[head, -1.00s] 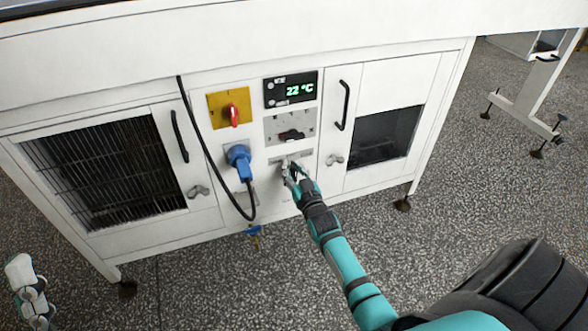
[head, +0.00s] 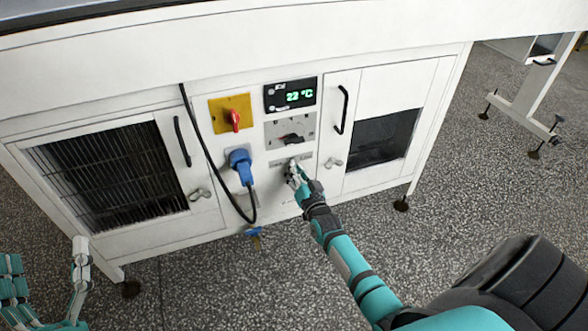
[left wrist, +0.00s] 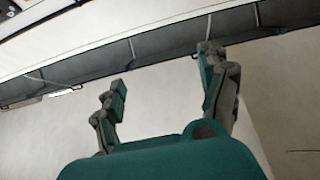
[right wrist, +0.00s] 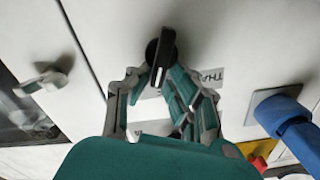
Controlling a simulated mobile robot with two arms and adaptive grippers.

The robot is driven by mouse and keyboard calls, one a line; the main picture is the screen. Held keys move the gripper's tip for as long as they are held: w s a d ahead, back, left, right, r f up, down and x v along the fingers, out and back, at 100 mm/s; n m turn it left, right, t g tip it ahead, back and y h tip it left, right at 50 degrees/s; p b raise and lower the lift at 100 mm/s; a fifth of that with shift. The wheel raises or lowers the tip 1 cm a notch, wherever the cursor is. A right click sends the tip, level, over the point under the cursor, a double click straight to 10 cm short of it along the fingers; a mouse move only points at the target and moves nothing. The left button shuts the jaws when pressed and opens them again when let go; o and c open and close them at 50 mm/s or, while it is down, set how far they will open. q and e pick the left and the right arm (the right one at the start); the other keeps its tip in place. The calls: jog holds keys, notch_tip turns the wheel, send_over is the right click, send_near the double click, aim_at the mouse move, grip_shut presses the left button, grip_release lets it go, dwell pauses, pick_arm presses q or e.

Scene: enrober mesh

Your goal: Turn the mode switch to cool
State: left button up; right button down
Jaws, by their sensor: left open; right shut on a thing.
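The mode switch is a black knob with a pale pointer line (right wrist: 165,45) on the white cabinet front, seen in the right wrist view.
A blue plug (head: 240,160) with a black cable sits left of my right gripper. Above are a yellow panel with a red switch (head: 233,120) and a green-digit display (head: 291,95). A door latch (head: 333,163) is to the right. The speckled floor in front is clear.

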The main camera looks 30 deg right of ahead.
pick_arm(q)
jog(key=shift+w+f+g, duration=0.3)
jog(key=shift+f+g, duration=0.2)
jog(key=shift+f, duration=0.1)
pick_arm(e)
jog(key=shift+s+d+f+m, duration=0.25)
jog(key=shift+d+m, duration=0.15)
jog(key=shift+m, duration=0.5)
jog(key=shift+s+d+f+m, duration=0.1)
jog(key=shift+d+f+m, duration=0.25)
jog(key=shift+m, duration=0.55)
jog(key=c, duration=1.4)
grip_release()
jog(key=shift+s+d, duration=0.1)
jog(key=shift+d, duration=0.05)
pick_arm(q)
jog(key=shift+d, duration=0.2)
pick_arm(e)
jog(key=shift+o, duration=0.2)
pick_arm(q)
jog(key=shift+a, duration=0.1)
pick_arm(e)
jog(key=shift+a+r, duration=0.15)
jog(key=shift+a, duration=0.2)
jog(key=v, duration=1.1)
jog(key=shift+s, duration=0.3)
jog(key=shift+a, duration=0.15)
